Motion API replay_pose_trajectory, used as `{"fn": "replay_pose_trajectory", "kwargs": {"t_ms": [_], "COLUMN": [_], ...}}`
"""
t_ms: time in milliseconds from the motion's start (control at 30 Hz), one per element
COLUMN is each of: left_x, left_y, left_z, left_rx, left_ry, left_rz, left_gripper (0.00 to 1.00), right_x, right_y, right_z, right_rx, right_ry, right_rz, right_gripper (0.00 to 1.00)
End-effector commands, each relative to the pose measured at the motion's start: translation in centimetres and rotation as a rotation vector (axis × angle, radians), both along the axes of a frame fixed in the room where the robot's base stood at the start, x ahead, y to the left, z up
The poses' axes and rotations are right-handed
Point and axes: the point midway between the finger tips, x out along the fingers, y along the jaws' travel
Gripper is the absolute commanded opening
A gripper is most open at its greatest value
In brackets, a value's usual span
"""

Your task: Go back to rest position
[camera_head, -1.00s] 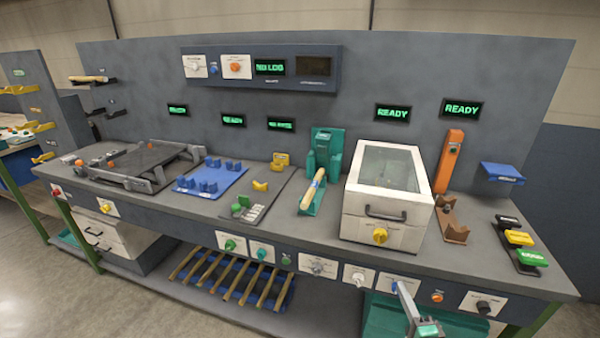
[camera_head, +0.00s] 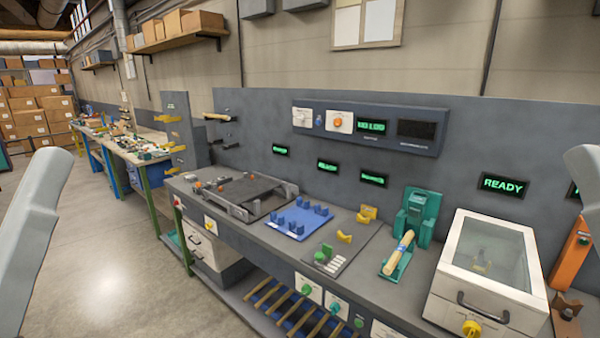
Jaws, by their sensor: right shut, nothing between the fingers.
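A pale grey link of my left arm (camera_head: 38,235) stands raised at the left edge of the head view. A pale link of my right arm (camera_head: 585,175) shows at the right edge, cut off by the frame. I see no fingertips of either gripper; both lie outside the picture. Neither arm link visibly touches anything on the bench.
The grey bench (camera_head: 195,205) carries a dark tray fixture (camera_head: 243,192), a blue plate (camera_head: 300,218), a turned wood piece (camera_head: 399,248) in a teal holder (camera_head: 417,210), a white lidded box (camera_head: 487,270) and an orange post (camera_head: 572,252). Floor at left is clear.

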Motion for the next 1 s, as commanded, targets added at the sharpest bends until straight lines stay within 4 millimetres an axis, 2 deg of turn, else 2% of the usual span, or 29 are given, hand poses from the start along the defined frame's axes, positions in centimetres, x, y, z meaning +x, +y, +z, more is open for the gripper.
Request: {"fn": "replay_pose_trajectory", "kwargs": {"t_ms": [33,167,500,600,700,767,1000], "left_x": [-0.1,-0.1,0.0,0.0,0.0,0.0,0.0], "left_y": [0.0,0.0,0.0,0.0,0.0,0.0,0.0], "left_z": [4.8,10.5,27.5,31.5,34.1,34.8,34.7], "left_rx": [0.000,0.000,0.000,0.000,0.000,0.000,0.000], "left_ry": [-0.005,-0.003,-0.003,-0.003,-0.003,-0.003,-0.002], "left_rz": [0.000,0.000,0.000,0.000,0.000,0.000,0.000], "left_gripper": [0.72,0.72,0.72,0.72,0.72,0.72,0.72], "right_x": [0.0,0.1,0.2,0.2,0.2,0.2,0.2], "right_y": [0.0,0.0,0.0,0.0,0.0,0.0,0.0], "right_z": [4.7,10.4,27.3,31.3,33.9,34.7,34.6], "right_rx": [0.001,0.001,0.002,0.003,0.003,0.003,0.003], "right_ry": [0.000,0.000,0.001,0.001,0.002,0.002,0.001], "right_rz": [0.001,0.001,0.002,0.003,0.003,0.003,0.003], "right_gripper": [0.00,0.00,0.00,0.00,0.00,0.00,0.00]}}
